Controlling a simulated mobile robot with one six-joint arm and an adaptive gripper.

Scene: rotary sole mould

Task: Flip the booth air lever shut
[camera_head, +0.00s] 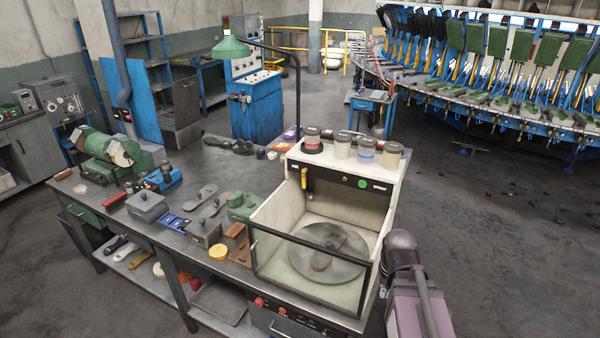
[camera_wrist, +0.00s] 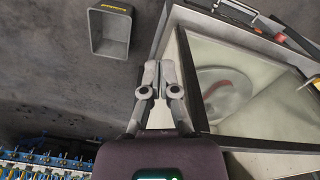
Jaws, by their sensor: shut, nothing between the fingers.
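The spray booth (camera_head: 335,205) is a cream box with a dark-framed clear front, standing at the right end of the bench. Its air lever (camera_head: 304,179) is a small yellow handle on the dark strip along the top of the booth, at the left end. It points roughly downward. The lever cannot be made out in the wrist view. My gripper (camera_wrist: 158,84) shows in the wrist view with its fingers together and empty, beside the booth's frame (camera_wrist: 187,85). In the head view my arm is at the booth's right side, and the fingers cannot be made out.
Several jars (camera_head: 343,146) stand on the booth top. A round turntable (camera_head: 328,251) lies inside the booth. A green lamp (camera_head: 230,48) hangs over the bench, left of the booth. Grey boxes and tools crowd the bench. The floor (camera_head: 480,230) right of the booth is open.

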